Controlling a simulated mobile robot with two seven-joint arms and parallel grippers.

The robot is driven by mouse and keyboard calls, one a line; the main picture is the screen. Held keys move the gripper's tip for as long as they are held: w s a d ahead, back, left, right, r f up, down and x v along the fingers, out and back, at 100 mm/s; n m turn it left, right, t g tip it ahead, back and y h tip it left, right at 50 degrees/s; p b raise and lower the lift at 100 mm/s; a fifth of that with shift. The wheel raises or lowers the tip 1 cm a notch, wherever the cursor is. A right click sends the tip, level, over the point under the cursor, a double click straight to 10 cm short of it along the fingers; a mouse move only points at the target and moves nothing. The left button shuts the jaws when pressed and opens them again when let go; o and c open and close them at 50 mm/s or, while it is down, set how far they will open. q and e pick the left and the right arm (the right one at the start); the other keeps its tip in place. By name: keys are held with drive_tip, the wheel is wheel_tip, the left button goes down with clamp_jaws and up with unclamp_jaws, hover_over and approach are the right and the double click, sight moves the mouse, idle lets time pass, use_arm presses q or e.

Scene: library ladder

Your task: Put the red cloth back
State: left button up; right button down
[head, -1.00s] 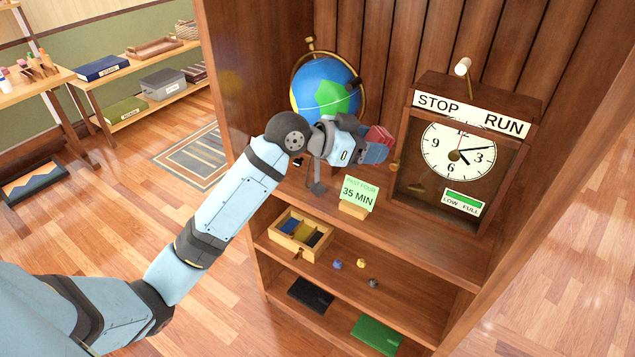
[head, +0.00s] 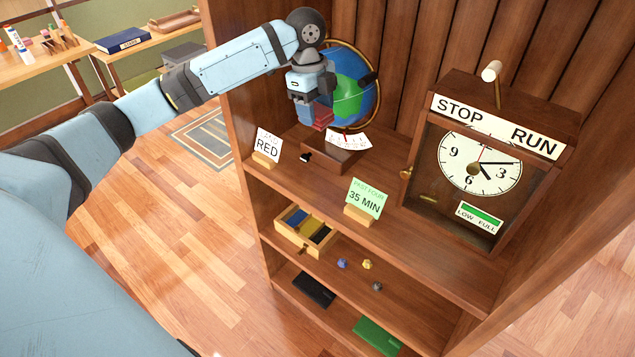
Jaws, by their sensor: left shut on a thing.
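My left gripper (head: 315,112) points down above the bookcase's upper shelf, in front of the globe. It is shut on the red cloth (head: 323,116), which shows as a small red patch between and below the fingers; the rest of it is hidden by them. A small wooden box with a dial card (head: 331,158) stands below and close to the gripper. A small wooden tray (head: 288,232) on the shelf below holds blue, yellow and dark pieces side by side. My right gripper is not in view.
A globe (head: 352,90) stands behind the gripper. A RED card (head: 268,145) and a 35 MIN card (head: 365,198) stand on the upper shelf. A clock cabinet (head: 478,165) stands at right, its glass front showing a dial. Small knobs (head: 367,264) lie beside the tray.

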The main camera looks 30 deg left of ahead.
sight(318, 191)
use_arm(q)
wheel_tip(318, 191, down, 22)
drive_tip(key=shift+f, duration=0.15)
drive_tip(key=o, duration=0.8)
drive_tip(key=r, duration=0.4)
drive_tip(key=a+r, duration=0.1)
drive_tip(key=r, duration=0.7)
drive_tip(key=shift+w+a, duration=0.1)
drive_tip(key=shift+a, duration=0.3)
